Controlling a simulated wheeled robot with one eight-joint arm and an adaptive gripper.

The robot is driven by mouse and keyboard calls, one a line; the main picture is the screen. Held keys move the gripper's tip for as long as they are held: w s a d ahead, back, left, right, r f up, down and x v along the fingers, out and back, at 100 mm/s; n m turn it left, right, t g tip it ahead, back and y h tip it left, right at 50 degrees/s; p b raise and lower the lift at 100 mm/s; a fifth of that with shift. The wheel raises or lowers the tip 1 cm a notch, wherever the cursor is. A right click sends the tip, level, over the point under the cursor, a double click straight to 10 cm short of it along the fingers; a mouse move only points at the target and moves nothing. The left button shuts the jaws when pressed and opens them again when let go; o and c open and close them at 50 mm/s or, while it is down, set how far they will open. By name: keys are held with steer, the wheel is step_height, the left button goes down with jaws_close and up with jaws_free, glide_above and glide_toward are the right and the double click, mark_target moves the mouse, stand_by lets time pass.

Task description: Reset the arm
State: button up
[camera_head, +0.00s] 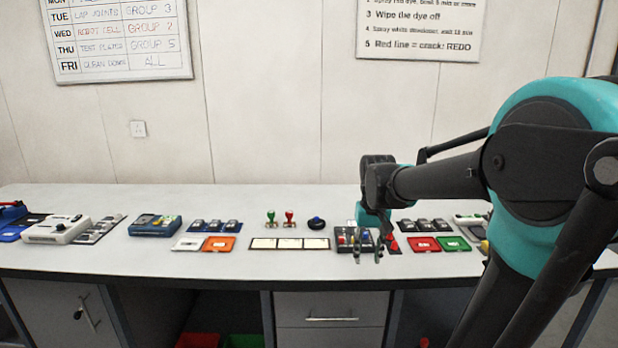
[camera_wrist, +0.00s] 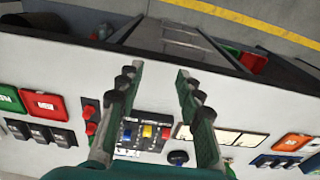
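My gripper (camera_head: 365,257) hangs fingers-down at the end of my arm over the right-centre of the table in the head view. In the wrist view my gripper (camera_wrist: 156,76) has its two fingers spread wide, with nothing held between them. A dark box with red, yellow and blue knobs (camera_wrist: 147,132) shows between the fingers in the wrist view. In the head view the same box (camera_head: 345,238) is partly hidden by my gripper. I cannot tell how far the fingertips are above the table.
The long grey table (camera_head: 130,260) carries several small items. A green stamp (camera_head: 271,218), a red stamp (camera_head: 289,218) and white cards (camera_head: 289,243) lie left of my gripper. A red tray (camera_head: 423,244) and a green tray (camera_head: 454,243) lie right. The table's front left is clear.

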steer(key=s+d+f+t, duration=0.3)
steer(key=s+f, duration=0.9)
steer(key=f, duration=0.2)
steer(key=shift+s, duration=0.25)
steer(key=shift+d, duration=0.15)
stand_by(1.0)
